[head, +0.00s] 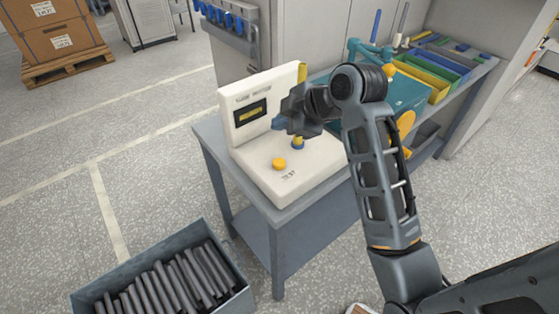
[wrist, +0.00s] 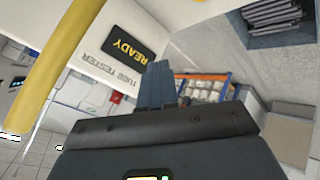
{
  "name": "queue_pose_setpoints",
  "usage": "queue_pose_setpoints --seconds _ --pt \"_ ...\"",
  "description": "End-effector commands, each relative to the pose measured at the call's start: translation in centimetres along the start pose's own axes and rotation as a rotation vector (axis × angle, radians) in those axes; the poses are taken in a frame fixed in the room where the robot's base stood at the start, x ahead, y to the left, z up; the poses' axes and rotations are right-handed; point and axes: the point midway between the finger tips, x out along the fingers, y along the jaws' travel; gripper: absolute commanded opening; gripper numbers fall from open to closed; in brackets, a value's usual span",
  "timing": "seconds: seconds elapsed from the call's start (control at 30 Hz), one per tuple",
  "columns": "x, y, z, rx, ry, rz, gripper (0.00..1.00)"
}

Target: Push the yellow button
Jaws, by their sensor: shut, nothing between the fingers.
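The yellow button (head: 279,163) is a round knob on the sloped front of the white tube tester (head: 250,172), above the word TEST. My gripper (head: 280,123) is shut and empty, in the air above and behind the button, in front of the tester's upright panel and apart from the button. In the wrist view my closed blue-grey fingers (wrist: 158,85) point toward the tester's panel, where a dark display (wrist: 131,47) reads READY. A yellow-orange sliver shows at that view's top edge; I cannot tell if it is the button.
A yellow tube (head: 300,139) stands upright on the tester, close beside my gripper and partly hidden by it; it looms at left in the wrist view (wrist: 45,75). The grey table (head: 277,217) carries the tester. A bin (head: 93,287) of dark rods stands on the floor.

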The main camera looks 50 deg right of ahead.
Motion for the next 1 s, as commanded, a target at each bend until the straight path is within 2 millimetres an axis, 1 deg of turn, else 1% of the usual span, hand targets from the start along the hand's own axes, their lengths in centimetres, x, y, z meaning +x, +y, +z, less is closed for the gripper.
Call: queue_pose_setpoints --seconds 0.27,0.6,0.7,0.83,1.0 --pt "1.5 -1.1 1.1 0.001 0.0 0.0 0.0" --pt "4.6 -3.4 3.5 0.002 -0.001 0.001 0.0" --pt "5.3 -3.9 3.9 0.001 0.0 0.0 0.0" --pt "6.0 -4.4 4.3 0.001 0.0 0.0 0.0" --pt "6.1 -4.5 4.4 0.001 0.0 0.001 0.0"
